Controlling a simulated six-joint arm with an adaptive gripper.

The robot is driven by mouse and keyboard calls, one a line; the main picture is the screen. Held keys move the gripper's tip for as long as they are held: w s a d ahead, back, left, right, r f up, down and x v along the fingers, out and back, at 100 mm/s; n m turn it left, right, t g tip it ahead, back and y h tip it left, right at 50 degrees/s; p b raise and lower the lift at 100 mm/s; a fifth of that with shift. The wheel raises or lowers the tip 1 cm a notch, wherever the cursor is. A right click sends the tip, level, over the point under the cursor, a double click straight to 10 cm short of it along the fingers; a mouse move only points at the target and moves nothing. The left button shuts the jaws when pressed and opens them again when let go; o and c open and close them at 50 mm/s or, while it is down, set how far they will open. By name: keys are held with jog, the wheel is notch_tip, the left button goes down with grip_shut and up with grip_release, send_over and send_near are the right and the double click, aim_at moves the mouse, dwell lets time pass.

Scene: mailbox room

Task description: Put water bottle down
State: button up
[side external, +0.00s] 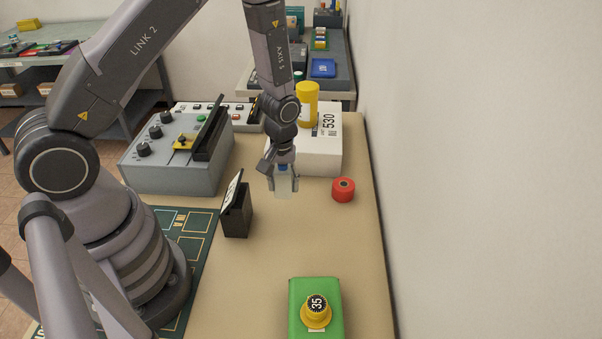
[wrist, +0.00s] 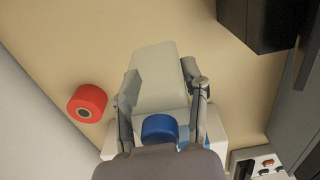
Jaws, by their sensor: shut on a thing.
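The water bottle (side external: 284,188) is pale and translucent with a blue cap, and stands about upright in the side view. My gripper (side external: 284,180) points down and is shut on it, one finger on each side. In the wrist view the pale bottle body (wrist: 157,72) lies between the fingers of my gripper (wrist: 162,90), with the blue cap (wrist: 160,128) nearest the camera. The bottle is over the tan table (side external: 265,255). I cannot tell whether its base touches the tabletop.
A red roll (side external: 343,190) lies to the right of the bottle. A black stand (side external: 237,212) is at the left. A white box (side external: 318,145) with a yellow canister (side external: 307,104) is behind. A grey control box (side external: 172,165) stands back left. Open tabletop lies in front, before the green box (side external: 302,290).

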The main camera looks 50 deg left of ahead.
aim_at(285, 210)
jog(key=shift+f, duration=3.05)
jog(key=shift+f, duration=0.15)
jog(key=o, duration=1)
jog(key=shift+c, duration=0.2)
